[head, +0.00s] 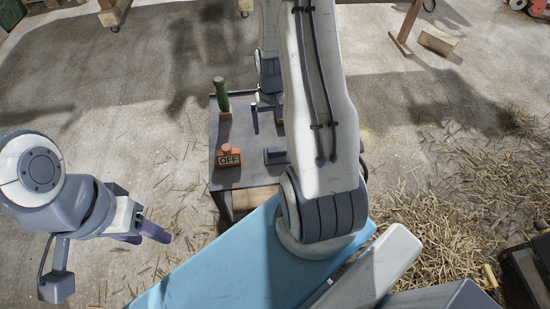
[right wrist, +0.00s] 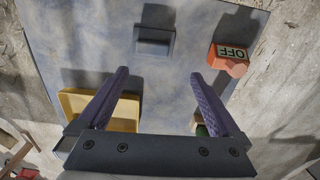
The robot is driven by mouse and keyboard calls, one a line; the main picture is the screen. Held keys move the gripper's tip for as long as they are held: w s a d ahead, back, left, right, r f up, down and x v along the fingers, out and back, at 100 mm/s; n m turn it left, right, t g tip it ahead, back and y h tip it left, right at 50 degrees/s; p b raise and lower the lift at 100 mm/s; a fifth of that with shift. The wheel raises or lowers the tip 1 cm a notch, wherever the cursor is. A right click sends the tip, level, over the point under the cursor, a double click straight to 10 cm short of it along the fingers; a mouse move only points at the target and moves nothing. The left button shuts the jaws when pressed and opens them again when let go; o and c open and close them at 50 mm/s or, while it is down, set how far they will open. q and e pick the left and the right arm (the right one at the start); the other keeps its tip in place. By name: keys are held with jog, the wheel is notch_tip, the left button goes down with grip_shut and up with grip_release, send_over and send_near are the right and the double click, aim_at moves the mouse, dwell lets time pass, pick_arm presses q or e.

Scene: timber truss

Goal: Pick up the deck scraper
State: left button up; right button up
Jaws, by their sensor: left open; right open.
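I cannot tell for sure which thing is the deck scraper. A green upright piece with a brown foot (head: 222,97) stands at the table's far left; part of it shows behind a finger in the right wrist view (right wrist: 201,129). A dark grey angled piece (head: 274,157) lies near the table's middle, also in the right wrist view (right wrist: 154,42). My right gripper (right wrist: 160,74) is open and empty over the table, with bare tabletop between its fingertips. In the head view my arm hides much of it. My left gripper (head: 148,234) is open and empty, left of the table.
The grey table (head: 240,178) also bears an orange block marked OFF (head: 229,157) and a yellow tray (right wrist: 119,111), which my right arm hides in the head view. Straw litters the floor (head: 440,210). A wooden block (head: 437,40) lies at the back right.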

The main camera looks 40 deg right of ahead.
send_over(277, 149)
jog(key=f, duration=0.2)
jog(key=f+b, duration=0.1)
jog(key=f, duration=0.2)
jog(key=shift+w+f, duration=0.2)
jog(key=shift+f, duration=0.1)
jog(key=shift+s+f+b, duration=0.2)
jog(key=shift+f+b, duration=0.4)
jog(key=shift+f, duration=2.45)
jog(key=shift+c, duration=0.3)
jog(key=c, duration=1.1)
jog(key=shift+r, duration=0.55)
jog(key=shift+c, duration=0.2)
jog(key=r, duration=0.2)
jog(key=r+p, duration=0.1)
jog(key=r, duration=0.1)
jog(key=shift+s+d, duration=0.2)
jog(key=shift+d, duration=0.2)
jog(key=s+d+r+p, duration=0.1)
jog(key=s+d+r, duration=0.5)
jog(key=d, duration=0.3)
jog(key=shift+w, duration=0.1)
